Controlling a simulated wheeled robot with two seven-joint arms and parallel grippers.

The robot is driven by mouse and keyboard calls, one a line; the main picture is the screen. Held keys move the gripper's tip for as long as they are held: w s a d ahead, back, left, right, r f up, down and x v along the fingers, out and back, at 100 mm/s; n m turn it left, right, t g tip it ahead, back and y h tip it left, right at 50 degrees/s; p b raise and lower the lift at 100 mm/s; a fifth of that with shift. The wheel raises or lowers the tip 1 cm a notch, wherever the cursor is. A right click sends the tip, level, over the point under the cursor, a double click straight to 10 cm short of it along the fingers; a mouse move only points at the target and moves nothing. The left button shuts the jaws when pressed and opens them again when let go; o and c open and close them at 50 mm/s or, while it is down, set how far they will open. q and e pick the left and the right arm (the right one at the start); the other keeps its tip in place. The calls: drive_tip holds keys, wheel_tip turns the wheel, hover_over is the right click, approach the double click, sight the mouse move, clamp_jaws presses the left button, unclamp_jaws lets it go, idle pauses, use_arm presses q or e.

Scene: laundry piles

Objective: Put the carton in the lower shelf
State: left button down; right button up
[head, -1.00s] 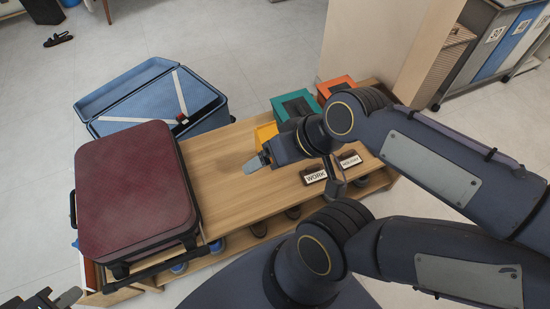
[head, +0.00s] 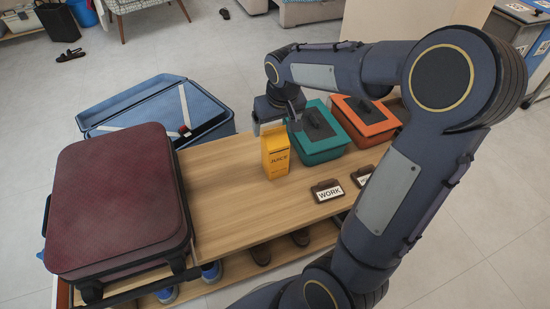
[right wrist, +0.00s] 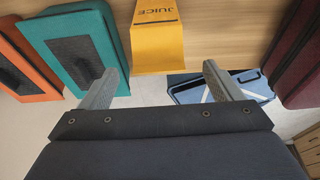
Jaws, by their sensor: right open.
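The yellow juice carton (head: 275,157) stands upright on the wooden bench top (head: 225,185), left of the teal box. In the right wrist view the carton (right wrist: 158,38) lies ahead of and between my two spread fingers. My right gripper (head: 276,121) is open and empty, just behind the carton at about the height of its top; in the right wrist view it (right wrist: 158,82) shows apart from the carton. The lower shelf (head: 236,268) runs beneath the bench top and holds several shoes; its inside is partly hidden. My left gripper is out of view.
A maroon suitcase (head: 118,200) covers the bench's left end. An open blue suitcase (head: 155,108) lies behind. A teal box (head: 318,145) and an orange box (head: 365,122) sit right of the carton. A WORK sign (head: 328,191) stands near the front edge. My right arm crosses the bench's right side.

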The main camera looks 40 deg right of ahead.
sight(274, 132)
drive_tip(key=b+x, duration=0.2)
drive_tip(key=x, duration=0.4)
drive_tip(key=shift+w+d+b, duration=0.1)
drive_tip(key=shift+d+b, duration=0.1)
drive_tip(key=shift+b, duration=0.2)
drive_tip(key=shift+r, duration=0.1)
clamp_jaws()
drive_tip(key=shift+r, duration=0.1)
